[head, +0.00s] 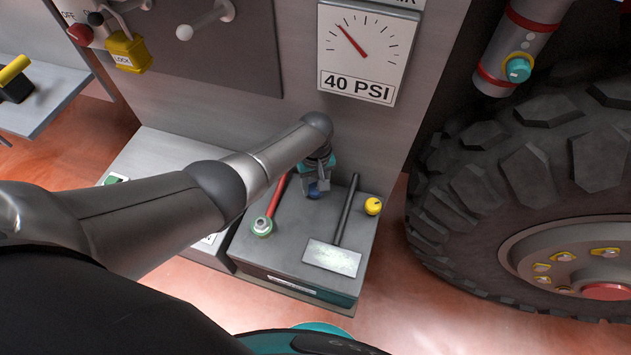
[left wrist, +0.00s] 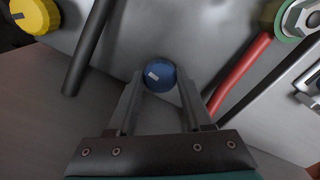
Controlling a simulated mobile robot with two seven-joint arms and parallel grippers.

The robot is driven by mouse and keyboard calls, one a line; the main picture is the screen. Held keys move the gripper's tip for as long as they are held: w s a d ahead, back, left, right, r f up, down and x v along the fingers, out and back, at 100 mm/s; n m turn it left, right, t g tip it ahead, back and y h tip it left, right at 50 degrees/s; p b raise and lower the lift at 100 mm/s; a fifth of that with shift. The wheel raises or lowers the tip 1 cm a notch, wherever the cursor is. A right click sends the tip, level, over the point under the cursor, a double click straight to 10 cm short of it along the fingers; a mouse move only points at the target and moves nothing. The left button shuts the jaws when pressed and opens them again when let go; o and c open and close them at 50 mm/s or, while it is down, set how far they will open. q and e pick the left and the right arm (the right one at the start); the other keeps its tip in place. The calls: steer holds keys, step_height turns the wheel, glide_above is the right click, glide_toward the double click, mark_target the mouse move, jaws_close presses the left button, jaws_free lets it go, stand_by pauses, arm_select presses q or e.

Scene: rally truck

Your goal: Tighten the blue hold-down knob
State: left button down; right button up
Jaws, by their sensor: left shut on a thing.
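The blue hold-down knob (head: 314,191) sits on top of the grey box (head: 276,249) near its back edge, between a red-handled tool and a black-handled tool. In the left wrist view the knob (left wrist: 160,75) shows as a blue disc with a small pale mark on its face. My left gripper (head: 318,186) comes down over the knob from above. Its two fingers (left wrist: 160,88) are shut on the knob, one on each side. My right gripper does not show in either view.
The red-handled wrench (head: 272,205) lies left of the knob. A hammer-like tool with a black handle (head: 346,212) lies right of it, and a yellow knob (head: 373,206) stands beyond. A gauge panel (head: 363,50) rises behind; a large tyre (head: 515,185) stands at right.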

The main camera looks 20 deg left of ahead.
arm_select(q)
steer(key=m, duration=0.3)
steer(key=shift+m, duration=0.4)
steer(key=m, duration=0.3)
steer(key=shift+r+m+p, duration=0.1)
steer(key=shift+m+p, duration=0.2)
steer(key=m, duration=0.3)
steer(key=shift+m, duration=0.3)
steer(key=m, duration=0.3)
steer(key=shift+w+m, duration=0.1)
steer(key=shift+m, duration=0.2)
steer(key=m, duration=0.3)
steer(key=shift+w+m, duration=0.1)
steer(key=shift+m, duration=0.2)
steer(key=m, duration=0.3)
steer(key=shift+r+m, duration=0.1)
steer(key=shift+m, duration=0.3)
steer(key=m, duration=0.3)
steer(key=shift+b, duration=0.3)
steer(key=shift+w+m, duration=0.1)
steer(key=shift+m, duration=1.9)
